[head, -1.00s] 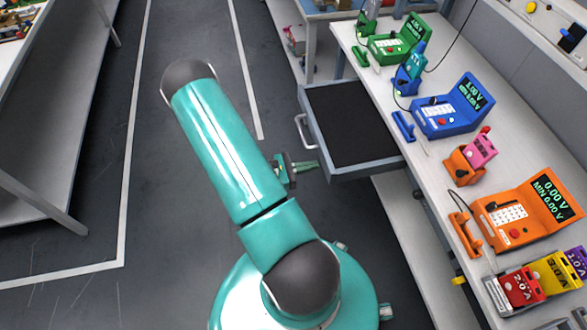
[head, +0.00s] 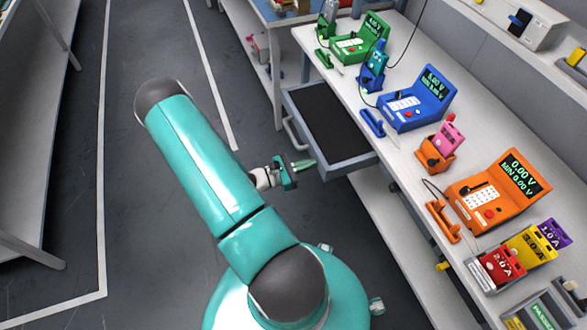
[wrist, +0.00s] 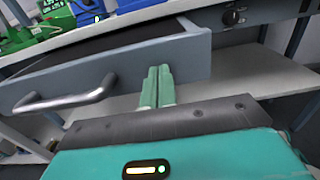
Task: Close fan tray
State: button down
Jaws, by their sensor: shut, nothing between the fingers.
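The fan tray is a grey drawer with a dark inside (head: 325,122) and a metal bar handle (head: 292,134). It sticks partly out from under the workbench (head: 405,150). My gripper (head: 308,165) is shut and empty, in front of the tray's near front corner. In the wrist view my green fingers (wrist: 158,75) lie side by side against or just before the tray's grey front panel (wrist: 190,62). The handle (wrist: 70,100) is to the left of the fingers. I cannot tell whether the fingertips touch the panel.
On the bench stand a green tester (head: 362,42), a blue tester (head: 420,100), an orange tester (head: 500,190) and coloured modules (head: 502,265). A lower shelf (head: 385,225) runs under the bench. The floor to the left (head: 120,190) is clear. Another bench (head: 30,130) is at far left.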

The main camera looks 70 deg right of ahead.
aim_at(321, 161)
jog(key=x, duration=1.8)
jog(key=shift+s+d+f, duration=0.1)
jog(key=shift+s+d, duration=0.15)
jog(key=shift+s, duration=0.05)
jog(key=shift+s+d, duration=0.2)
jog(key=shift+w, duration=0.2)
jog(key=v, duration=1.4)
jog(key=shift+a, duration=0.25)
